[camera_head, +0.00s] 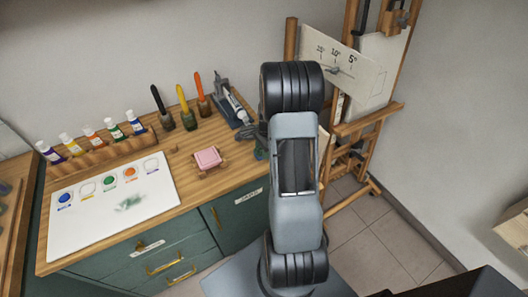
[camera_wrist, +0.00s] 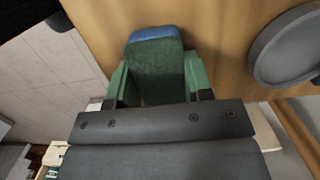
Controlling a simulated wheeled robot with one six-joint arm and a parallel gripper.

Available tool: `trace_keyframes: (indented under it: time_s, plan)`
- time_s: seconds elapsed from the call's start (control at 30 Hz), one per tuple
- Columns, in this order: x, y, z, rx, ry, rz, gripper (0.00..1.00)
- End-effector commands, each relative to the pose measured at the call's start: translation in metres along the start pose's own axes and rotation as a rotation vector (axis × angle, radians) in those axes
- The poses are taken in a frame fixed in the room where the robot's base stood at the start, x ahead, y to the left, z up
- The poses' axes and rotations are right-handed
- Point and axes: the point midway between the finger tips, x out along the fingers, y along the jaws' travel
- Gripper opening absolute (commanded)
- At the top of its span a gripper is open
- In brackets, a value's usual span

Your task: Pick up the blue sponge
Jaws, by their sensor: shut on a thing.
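The blue sponge (camera_wrist: 152,38) is in the wrist view, with a blue far edge and a dark green rough face towards the camera. My gripper (camera_wrist: 156,75) has its green fingers on the left and right sides of the sponge and is shut on it. The near end of the sponge is hidden behind the dark gripper body. In the head view my arm covers most of this area, and only a small dark green patch shows beside it at the right end of the wooden worktop (camera_head: 190,192); I cannot tell which part that is.
A pink block (camera_head: 208,158) on a small wooden stand is left of my arm. A grey metal device (camera_head: 228,103), several jars with tools, paint bottles and a white colour sheet (camera_head: 110,210) occupy the worktop. A wooden easel (camera_head: 365,130) stands behind right. A round grey disc (camera_wrist: 290,47) is near the sponge.

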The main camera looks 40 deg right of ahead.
Motion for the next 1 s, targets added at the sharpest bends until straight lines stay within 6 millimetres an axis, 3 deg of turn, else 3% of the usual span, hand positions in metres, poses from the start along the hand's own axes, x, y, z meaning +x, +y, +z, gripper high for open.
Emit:
trace_keyframes:
  time_s: [0.37,0.63,1.0]
  plan:
    - [-0.002,0.0,0.0,0.0,0.0,-0.001,0.25]
    - [-0.03,-0.001,0.003,0.0,0.002,-0.005,0.25]
    - [-0.091,0.054,0.043,-0.001,0.001,-0.003,0.25]
